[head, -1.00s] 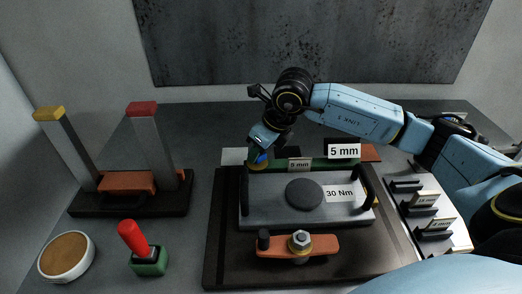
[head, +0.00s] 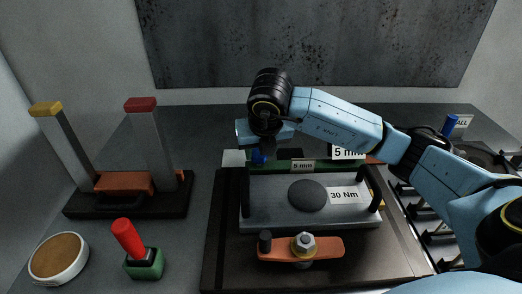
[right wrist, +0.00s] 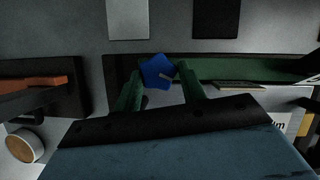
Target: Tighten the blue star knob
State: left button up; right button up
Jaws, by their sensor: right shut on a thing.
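The blue star knob (head: 258,157) sits at the left end of the green bar (head: 325,165) at the back of the grey plate. My right gripper (head: 260,151) is over it from above, and the wrist hides part of the knob in the head view. In the right wrist view, the knob (right wrist: 157,70) lies between the two green fingers of the right gripper (right wrist: 159,74), which is shut on it. My left gripper is not in view.
The grey plate (head: 350,212) bears a dark disc and a "30 Nm" label. In front is an orange clamp (head: 327,247) with a nut. At left stand a rack with two posts (head: 68,209), a red-handled tool (head: 127,238) and a round bowl (head: 37,272).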

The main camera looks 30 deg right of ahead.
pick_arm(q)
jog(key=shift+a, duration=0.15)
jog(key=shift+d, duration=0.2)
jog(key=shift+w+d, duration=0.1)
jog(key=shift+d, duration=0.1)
pick_arm(e)
jog(key=o, duration=1)
jog(key=shift+c, duration=0.2)
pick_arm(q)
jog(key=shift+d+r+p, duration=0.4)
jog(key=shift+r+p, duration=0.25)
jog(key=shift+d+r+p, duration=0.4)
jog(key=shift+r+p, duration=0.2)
pick_arm(e)
jog(key=v, duration=1.3)
jog(key=shift+r, duration=0.25)
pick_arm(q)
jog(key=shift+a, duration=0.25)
